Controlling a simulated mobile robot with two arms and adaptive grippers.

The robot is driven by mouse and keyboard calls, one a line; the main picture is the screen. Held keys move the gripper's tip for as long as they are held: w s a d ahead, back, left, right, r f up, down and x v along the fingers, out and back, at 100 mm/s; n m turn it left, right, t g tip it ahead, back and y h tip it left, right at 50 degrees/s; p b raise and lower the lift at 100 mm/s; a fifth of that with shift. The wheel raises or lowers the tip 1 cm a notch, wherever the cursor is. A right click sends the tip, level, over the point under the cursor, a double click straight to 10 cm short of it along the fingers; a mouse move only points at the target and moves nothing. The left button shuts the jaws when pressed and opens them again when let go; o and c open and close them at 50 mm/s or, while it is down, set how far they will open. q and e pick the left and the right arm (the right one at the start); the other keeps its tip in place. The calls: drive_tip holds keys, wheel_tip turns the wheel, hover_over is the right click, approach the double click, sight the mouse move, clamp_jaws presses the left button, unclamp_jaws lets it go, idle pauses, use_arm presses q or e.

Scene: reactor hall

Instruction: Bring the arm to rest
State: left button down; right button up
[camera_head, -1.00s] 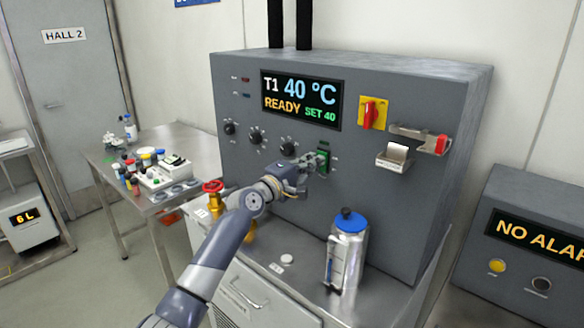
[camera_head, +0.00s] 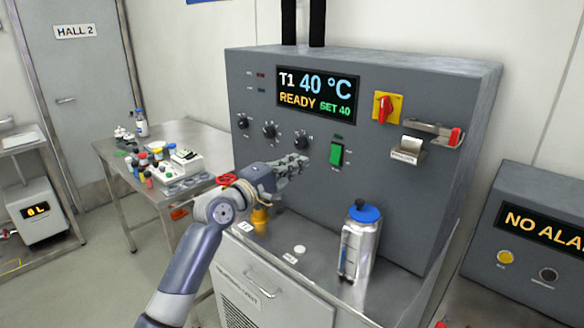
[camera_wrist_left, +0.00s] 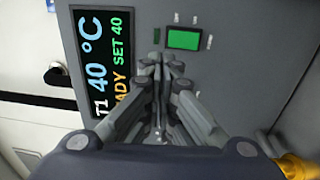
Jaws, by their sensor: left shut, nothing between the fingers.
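My left gripper (camera_head: 300,162) is shut and empty in the head view. It is in front of the grey control cabinet, just left of the green rocker switch (camera_head: 336,155), and apart from it. In the left wrist view the closed fingers (camera_wrist_left: 165,65) point at the panel, with the green switch (camera_wrist_left: 184,39) close by their tips. The cabinet's display (camera_head: 316,93) reads T1 40 °C, READY, SET 40. My right gripper does not show.
A metal bottle with a blue cap (camera_head: 358,240) stands on the bench right of my arm. A red valve handwheel (camera_head: 226,179) is behind my wrist. A red rotary switch (camera_head: 384,108) and a red-ended latch (camera_head: 455,137) are on the cabinet. A cluttered side table (camera_head: 215,150) stands left.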

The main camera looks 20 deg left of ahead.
use_arm(q)
drive_tip(key=s+d+f+m+g+y, duration=0.1)
drive_tip(key=s+d+f+m+g, duration=0.15)
drive_tip(key=s+f, duration=0.4)
drive_tip(key=s+d+f+m+g, duration=0.2)
drive_tip(key=s+d+f+m, duration=0.15)
drive_tip(key=f, duration=0.65)
drive_tip(key=s+d+f+m+g+y, duration=0.1)
drive_tip(key=s+d+f+m+g, duration=0.15)
drive_tip(key=s+f, duration=0.4)
drive_tip(key=s+a+f+m+g+y, duration=0.15)
drive_tip(key=s+f+m+g, duration=0.4)
drive_tip(key=s, duration=0.75)
drive_tip(key=s+a+f+m+g+y, duration=0.1)
drive_tip(key=s+f+m+g+y, duration=0.15)
drive_tip(key=s+f, duration=1.05)
drive_tip(key=f, duration=0.9)
drive_tip(key=s+f, duration=0.3)
drive_tip(key=f, duration=0.9)
drive_tip(key=s+a+f+g, duration=0.1)
drive_tip(key=s+a+f, duration=0.2)
drive_tip(key=s+f, duration=1.3)
drive_tip(key=shift+s+a+g, duration=0.2)
drive_tip(key=shift+s+g, duration=0.2)
drive_tip(key=shift+s, duration=0.05)
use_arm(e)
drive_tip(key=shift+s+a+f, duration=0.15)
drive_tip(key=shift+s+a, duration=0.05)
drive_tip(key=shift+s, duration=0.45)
